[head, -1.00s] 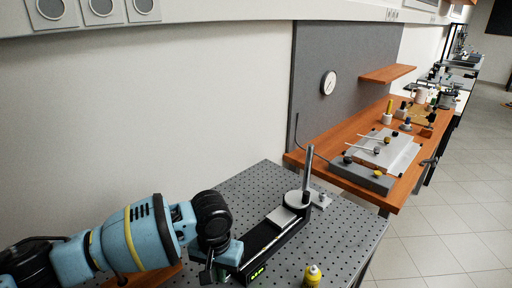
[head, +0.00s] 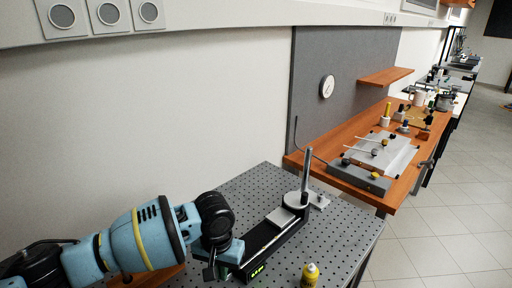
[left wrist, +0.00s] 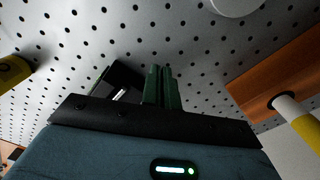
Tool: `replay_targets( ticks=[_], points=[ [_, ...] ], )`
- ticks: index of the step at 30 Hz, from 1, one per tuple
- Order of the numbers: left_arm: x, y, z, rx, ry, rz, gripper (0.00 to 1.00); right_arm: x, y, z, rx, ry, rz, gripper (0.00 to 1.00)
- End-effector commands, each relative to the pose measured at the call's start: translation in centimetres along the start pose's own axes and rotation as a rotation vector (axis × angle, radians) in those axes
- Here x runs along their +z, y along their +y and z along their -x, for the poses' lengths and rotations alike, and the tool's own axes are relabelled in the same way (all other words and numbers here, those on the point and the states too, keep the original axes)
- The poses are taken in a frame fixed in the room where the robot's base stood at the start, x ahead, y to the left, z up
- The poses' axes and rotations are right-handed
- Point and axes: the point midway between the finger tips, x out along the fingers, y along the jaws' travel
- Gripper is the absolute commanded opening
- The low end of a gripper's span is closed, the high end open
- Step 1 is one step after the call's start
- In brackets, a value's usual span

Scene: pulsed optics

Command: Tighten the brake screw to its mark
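A black rail device (head: 262,238) with a silver carriage, an upright post (head: 307,170) and a green-lit display at its near end lies on the perforated table. My left gripper (head: 212,270) points down beside the near end of this device, partly hidden by the wrist. In the left wrist view its two green fingers (left wrist: 161,88) stand side by side with no clear gap and nothing visible held. A black block (left wrist: 122,84) with a pale strip shows just left of them. I cannot make out the brake screw or its mark. My right gripper is in no view.
A yellow bottle (head: 310,274) stands on the perforated table (head: 345,230) near its front edge. A wooden board (left wrist: 285,65) with a white-and-yellow cylinder (left wrist: 298,118) lies on the right in the left wrist view. A wooden bench (head: 345,150) with equipment stands behind.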

Motion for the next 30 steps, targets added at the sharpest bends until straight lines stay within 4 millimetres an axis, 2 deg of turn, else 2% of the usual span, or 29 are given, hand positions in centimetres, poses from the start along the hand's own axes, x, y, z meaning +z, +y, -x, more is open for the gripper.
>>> replay_targets(
  ticks=[1,8,23,30],
  points=[
    [-0.4,0.1,0.5,0.004,0.015,0.001,0.00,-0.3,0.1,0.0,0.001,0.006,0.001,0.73],
    [-0.4,0.1,0.4,0.004,0.014,0.002,0.00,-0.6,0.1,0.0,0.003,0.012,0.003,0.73],
    [0.6,0.0,0.3,0.002,0.006,0.001,0.00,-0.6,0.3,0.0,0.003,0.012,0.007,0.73],
    [0.7,0.1,2.2,0.001,0.005,0.001,0.00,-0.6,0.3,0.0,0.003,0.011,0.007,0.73]
  ],
)
